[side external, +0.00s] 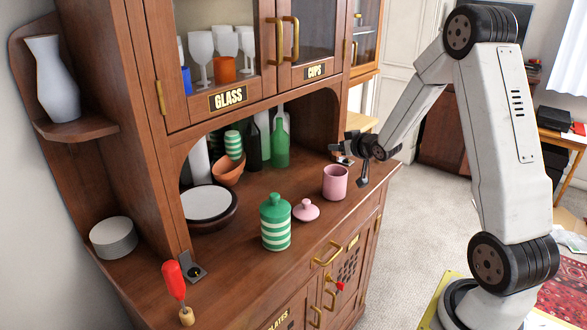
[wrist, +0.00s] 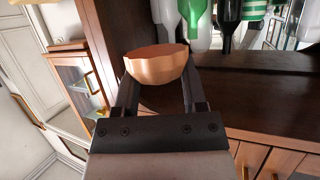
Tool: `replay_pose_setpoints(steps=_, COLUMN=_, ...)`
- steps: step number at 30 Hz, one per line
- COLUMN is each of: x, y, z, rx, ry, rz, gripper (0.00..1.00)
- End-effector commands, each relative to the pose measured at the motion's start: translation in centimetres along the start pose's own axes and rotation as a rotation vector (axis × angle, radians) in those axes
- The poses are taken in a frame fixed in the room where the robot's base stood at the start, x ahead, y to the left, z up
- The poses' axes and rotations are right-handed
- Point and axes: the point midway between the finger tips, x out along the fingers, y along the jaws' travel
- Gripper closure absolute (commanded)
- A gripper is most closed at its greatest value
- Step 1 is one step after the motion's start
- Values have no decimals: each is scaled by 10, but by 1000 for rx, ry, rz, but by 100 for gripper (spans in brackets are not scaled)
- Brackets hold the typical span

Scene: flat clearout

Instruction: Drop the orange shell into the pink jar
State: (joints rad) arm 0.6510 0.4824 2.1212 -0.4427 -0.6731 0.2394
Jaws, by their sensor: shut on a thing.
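The orange shell (wrist: 157,68) shows in the wrist view as a scalloped, bowl-like piece between my two fingers. My gripper (wrist: 160,82) is shut on it. In the side view my gripper (side external: 345,153) is above the counter, just above and slightly right of the pink jar (side external: 335,183); the shell is mostly hidden there. The pink jar stands upright with its top open, near the counter's right end. Its pink lid (side external: 306,210) lies on the counter to its left. I cannot make out the jar in the wrist view.
A green-and-white striped jar (side external: 275,222) stands left of the pink lid. An orange bowl (side external: 228,172), a dark round dish (side external: 208,208) and bottles, including a green one (side external: 280,142), stand in the alcove behind. The counter edge (side external: 340,232) is in front.

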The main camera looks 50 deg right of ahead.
Motion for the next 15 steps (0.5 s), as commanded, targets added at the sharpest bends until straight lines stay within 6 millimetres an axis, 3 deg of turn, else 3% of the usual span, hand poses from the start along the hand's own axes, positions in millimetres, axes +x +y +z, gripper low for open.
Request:
replay_pose_setpoints(steps=9, x=1, y=0, z=2, rx=0, ry=0, rz=0, gripper=100)
replay_pose_setpoints(steps=10, x=1, y=0, z=2, rx=0, ry=0, rz=0, gripper=43)
replay_pose_setpoints(steps=13, x=1, y=0, z=2, rx=1, ry=0, rz=0, gripper=11)
replay_pose_setpoints(steps=14, x=1, y=0, z=2, rx=1, ry=0, rz=0, gripper=5)
replay_pose_setpoints(steps=15, x=1, y=0, z=2, rx=1, ry=0, rz=0, gripper=5)
